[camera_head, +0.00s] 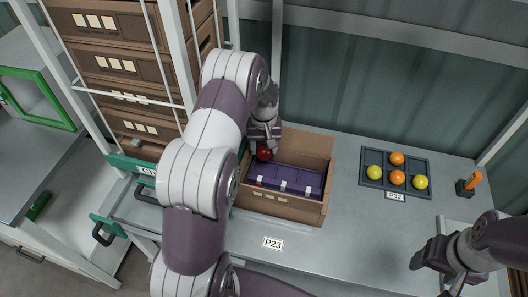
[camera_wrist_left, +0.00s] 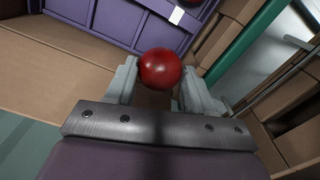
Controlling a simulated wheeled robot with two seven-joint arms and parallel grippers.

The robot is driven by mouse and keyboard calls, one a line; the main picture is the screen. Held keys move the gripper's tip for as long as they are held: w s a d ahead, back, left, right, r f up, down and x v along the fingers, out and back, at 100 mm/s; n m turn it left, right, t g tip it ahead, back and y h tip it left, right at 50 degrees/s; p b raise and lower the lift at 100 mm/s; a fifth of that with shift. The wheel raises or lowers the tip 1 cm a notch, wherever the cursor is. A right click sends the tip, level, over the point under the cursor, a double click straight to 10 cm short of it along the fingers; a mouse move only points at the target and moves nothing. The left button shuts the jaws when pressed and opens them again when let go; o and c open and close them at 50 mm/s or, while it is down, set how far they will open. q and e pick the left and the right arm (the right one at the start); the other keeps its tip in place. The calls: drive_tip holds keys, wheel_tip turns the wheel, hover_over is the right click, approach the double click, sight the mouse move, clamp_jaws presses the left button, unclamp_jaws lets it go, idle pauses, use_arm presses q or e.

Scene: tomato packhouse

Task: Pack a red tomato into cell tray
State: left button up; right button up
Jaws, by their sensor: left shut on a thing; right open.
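My left gripper (camera_head: 264,142) is shut on a red tomato (camera_head: 264,154), held over the back left part of an open cardboard box (camera_head: 283,207). In the left wrist view the tomato (camera_wrist_left: 160,69) sits between the two fingers. A purple cell tray (camera_head: 287,178) lies inside the box. It also shows in the left wrist view (camera_wrist_left: 112,20), beyond the held tomato. A bit of red shows at the tray's left end, partly hidden by my arm. My right gripper (camera_head: 424,258) is open and empty at the lower right, above the table.
A dark tray (camera_head: 372,158) with orange and yellow tomatoes stands to the right, labelled P32. An orange-and-black device (camera_head: 469,184) is at the far right. Stacked brown crates (camera_head: 117,64) stand in a rack at the left. The table in front of the dark tray is clear.

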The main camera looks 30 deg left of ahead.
use_arm(q)
drive_tip(key=shift+s+f+b, duration=0.15)
drive_tip(key=shift+f+b, duration=0.2)
drive_tip(key=shift+f, duration=0.05)
wheel_tip(320, 180, down, 4)
drive_tip(key=b, duration=0.3)
drive_tip(key=shift+f, duration=0.2)
drive_tip(key=shift+f+b, duration=0.5)
drive_tip(key=shift+f, duration=0.15)
drive_tip(key=o, duration=0.8)
drive_tip(key=c, duration=0.3)
